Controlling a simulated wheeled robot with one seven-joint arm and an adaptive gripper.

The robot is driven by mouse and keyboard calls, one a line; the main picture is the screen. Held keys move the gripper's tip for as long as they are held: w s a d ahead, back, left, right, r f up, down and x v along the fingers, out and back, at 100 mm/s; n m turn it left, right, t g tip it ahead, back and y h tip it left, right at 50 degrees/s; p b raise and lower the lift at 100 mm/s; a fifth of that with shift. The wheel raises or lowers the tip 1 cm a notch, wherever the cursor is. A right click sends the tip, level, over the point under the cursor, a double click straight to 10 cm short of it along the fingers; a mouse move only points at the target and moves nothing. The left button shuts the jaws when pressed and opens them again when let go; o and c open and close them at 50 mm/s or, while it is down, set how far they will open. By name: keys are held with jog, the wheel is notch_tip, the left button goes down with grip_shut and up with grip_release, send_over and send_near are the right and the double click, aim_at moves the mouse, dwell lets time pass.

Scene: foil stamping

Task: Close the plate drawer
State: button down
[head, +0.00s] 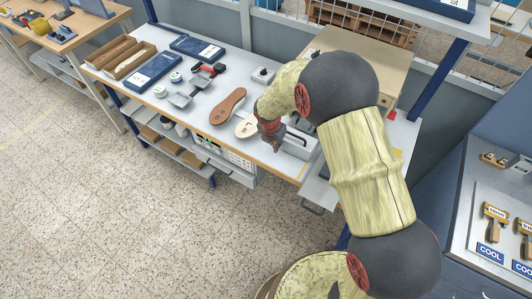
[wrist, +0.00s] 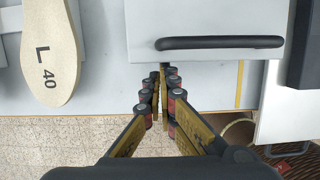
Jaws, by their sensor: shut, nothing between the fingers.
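A pale grey drawer (wrist: 205,16) with a long black bar handle (wrist: 220,42) lies ahead of my gripper (wrist: 163,70) in the wrist view. My gripper is shut and empty. Its fingertips are close to the drawer's front edge, left of the handle's middle; I cannot tell if they touch. In the head view my gripper (head: 277,147) points down near the bench's front edge, beside a pale grey unit (head: 301,150) partly hidden by my arm. How far the drawer stands out cannot be told. Another drawer with a wire handle (head: 312,210) sits under the bench top.
A pale sole marked L 40 (wrist: 50,52) lies left of the drawer, with a brown sole (head: 228,106) beyond it. Dark blue trays (head: 152,72) and small tools lie further left on the bench (head: 190,118). Open speckled floor (head: 130,220) lies in front.

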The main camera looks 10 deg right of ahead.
jog(key=w+d+p, duration=0.1)
jog(key=w+d, duration=0.1)
jog(key=w+d+p, duration=0.1)
jog(key=w+d, duration=0.1)
jog(key=w, duration=0.1)
jog(key=w+d+p, duration=0.1)
jog(key=w+d, duration=0.1)
jog(key=w, duration=0.1)
jog(key=shift+w+d+p, duration=0.25)
jog(key=shift+d+p, duration=0.05)
jog(key=shift+r, duration=0.1)
